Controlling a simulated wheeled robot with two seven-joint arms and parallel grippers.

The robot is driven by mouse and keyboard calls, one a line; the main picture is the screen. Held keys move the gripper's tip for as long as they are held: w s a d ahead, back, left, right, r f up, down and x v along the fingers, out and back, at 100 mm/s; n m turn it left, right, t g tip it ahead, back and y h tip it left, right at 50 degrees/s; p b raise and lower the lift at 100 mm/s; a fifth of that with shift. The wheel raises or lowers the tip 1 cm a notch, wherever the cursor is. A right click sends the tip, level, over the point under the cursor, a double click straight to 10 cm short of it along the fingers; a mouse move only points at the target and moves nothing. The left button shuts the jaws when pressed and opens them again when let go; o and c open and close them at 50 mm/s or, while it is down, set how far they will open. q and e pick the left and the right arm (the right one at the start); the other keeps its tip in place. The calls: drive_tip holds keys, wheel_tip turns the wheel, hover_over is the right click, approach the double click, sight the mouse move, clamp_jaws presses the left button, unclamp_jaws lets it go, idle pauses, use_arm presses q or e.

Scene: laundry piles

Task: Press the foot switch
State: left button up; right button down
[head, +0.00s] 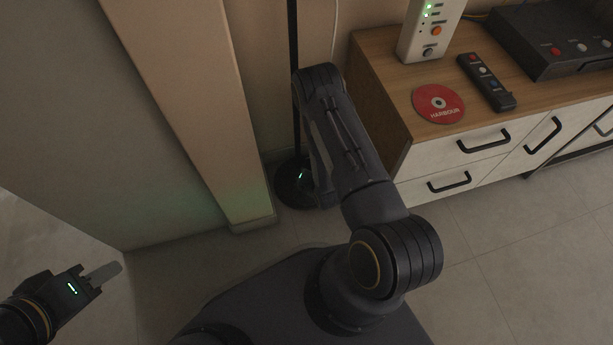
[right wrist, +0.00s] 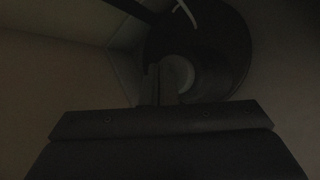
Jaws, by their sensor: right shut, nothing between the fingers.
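A black floor lamp's round base (head: 292,186) stands on the floor by the wall corner, with a small green light on it. In the right wrist view the dark round base (right wrist: 232,52) fills the upper middle, with a paler round part (right wrist: 186,72) on it that looks like the foot switch. My right gripper (right wrist: 160,85) is shut and empty, its tips in front of that pale part; contact cannot be told. In the head view my right arm hides this gripper and part of the base. My left gripper (head: 103,273) is far from the lamp at the lower left; its finger gap is not clear.
A wooden-topped cabinet (head: 375,75) stands right of the lamp. It carries a red disc (head: 438,103), a remote (head: 486,82), a white box (head: 428,30) and a black device (head: 550,45). A wall pillar (head: 190,90) stands left of the lamp. The floor at the lower right is clear.

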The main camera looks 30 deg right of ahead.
wheel_tip(320, 180, up, 6)
drive_tip(key=p, duration=0.4)
drive_tip(key=shift+p, duration=0.3)
idle(0.3)
